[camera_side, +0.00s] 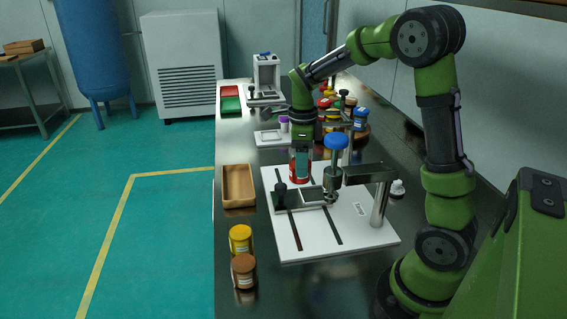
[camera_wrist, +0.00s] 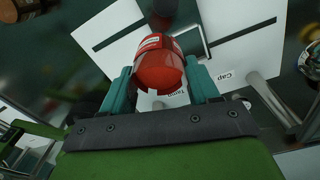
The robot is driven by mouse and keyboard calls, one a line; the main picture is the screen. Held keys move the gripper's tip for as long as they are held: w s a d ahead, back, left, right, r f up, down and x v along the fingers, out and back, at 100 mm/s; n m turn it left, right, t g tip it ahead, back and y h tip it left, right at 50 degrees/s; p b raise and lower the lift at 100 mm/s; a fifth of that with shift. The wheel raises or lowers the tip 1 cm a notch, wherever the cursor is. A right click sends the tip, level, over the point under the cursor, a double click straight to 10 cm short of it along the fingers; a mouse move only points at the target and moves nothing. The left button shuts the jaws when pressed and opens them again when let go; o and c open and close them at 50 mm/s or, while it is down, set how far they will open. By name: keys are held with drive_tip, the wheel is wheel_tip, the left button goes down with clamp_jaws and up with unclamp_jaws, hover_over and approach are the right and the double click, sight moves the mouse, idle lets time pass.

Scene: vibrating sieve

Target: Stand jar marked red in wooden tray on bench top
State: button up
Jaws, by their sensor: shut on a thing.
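The red jar (camera_side: 299,172) is held at the far edge of the white plate in the side view. In the wrist view the red jar (camera_wrist: 158,68) sits between the two green fingers. My gripper (camera_side: 300,153) is shut on it; the fingers also show in the wrist view (camera_wrist: 161,82). I cannot tell whether the jar's base clears the plate. The wooden tray (camera_side: 238,185) lies on the bench top (camera_side: 235,138), left of the jar near the bench's left edge. It is empty.
A yellow jar (camera_side: 241,239) and a brown jar (camera_side: 244,271) stand in front of the tray. Red and green bins (camera_side: 230,104) sit at the far end. Several coloured jars stand behind my gripper.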

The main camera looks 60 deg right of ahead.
drive_tip(key=a+f, duration=0.4)
drive_tip(key=a, duration=0.4)
drive_tip(key=shift+w+d+f, duration=0.4)
drive_tip(key=shift+w+f, duration=0.6)
drive_tip(key=shift+w, duration=1.8)
drive_tip(key=shift+w+d+f, duration=0.35)
drive_tip(key=shift+w+f, duration=0.7)
drive_tip(key=shift+w, duration=1.8)
drive_tip(key=shift+w+d+f, duration=0.4)
drive_tip(key=shift+w+f, duration=0.6)
drive_tip(key=shift+w, duration=1.8)
drive_tip(key=shift+f, duration=0.1)
drive_tip(key=o, duration=1.1)
drive_tip(key=shift+o, duration=0.2)
